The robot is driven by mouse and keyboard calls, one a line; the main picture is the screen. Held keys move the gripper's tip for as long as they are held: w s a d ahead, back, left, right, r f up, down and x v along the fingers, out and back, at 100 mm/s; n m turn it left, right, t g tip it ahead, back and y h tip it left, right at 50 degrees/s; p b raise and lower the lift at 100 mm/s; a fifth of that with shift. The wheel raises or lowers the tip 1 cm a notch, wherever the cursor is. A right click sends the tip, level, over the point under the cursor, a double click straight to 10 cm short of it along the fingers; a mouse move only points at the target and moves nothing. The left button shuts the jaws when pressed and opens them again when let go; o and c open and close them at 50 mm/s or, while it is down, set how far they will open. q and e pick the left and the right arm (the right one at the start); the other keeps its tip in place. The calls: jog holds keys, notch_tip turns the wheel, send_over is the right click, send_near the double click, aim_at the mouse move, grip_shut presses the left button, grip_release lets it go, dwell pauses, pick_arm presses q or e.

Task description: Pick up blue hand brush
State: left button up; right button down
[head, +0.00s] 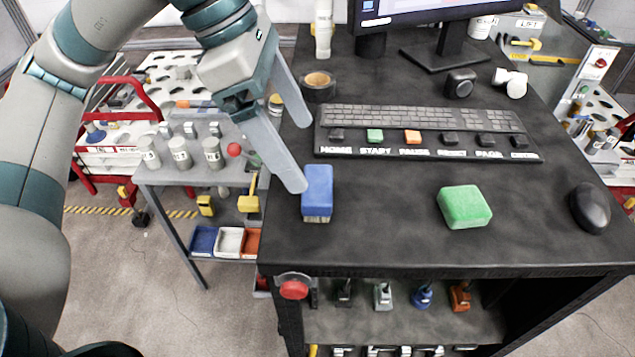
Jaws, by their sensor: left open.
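The blue hand brush (317,191) lies on the black table near its left front edge, with tan bristles showing at its near end. My left gripper (300,155) comes in from the upper left and points down. Its fingers are apart and nothing is held between them. The nearer fingertip ends just left of the brush's upper part; whether it touches cannot be told. The other finger ends above and behind the brush, near the keyboard's left end. My right gripper is not in view.
A green block (464,207) and a black mouse (590,208) lie to the right. A keyboard panel (420,132) is behind the brush, with a tape roll (319,86) and monitor (420,12) farther back. The tabletop between brush and green block is clear. A grey side table (180,172) stands left.

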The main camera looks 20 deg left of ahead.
aim_at(316, 183)
pick_arm(q)
jog(key=p+x, duration=0.1)
jog(key=x, duration=0.3)
jog(key=shift+d+f, duration=0.2)
jog(key=shift+f, duration=0.3)
jog(key=shift+p, duration=0.3)
jog(key=shift+w+f+p, duration=0.3)
jog(key=shift+f+p, duration=0.5)
jog(key=shift+f, duration=0.05)
jog(key=shift+p+x, duration=0.55)
jog(key=shift+x, duration=0.45)
jog(key=shift+w+d+f, duration=0.1)
jog(key=shift+w+f, duration=0.05)
jog(key=shift+f, duration=0.6)
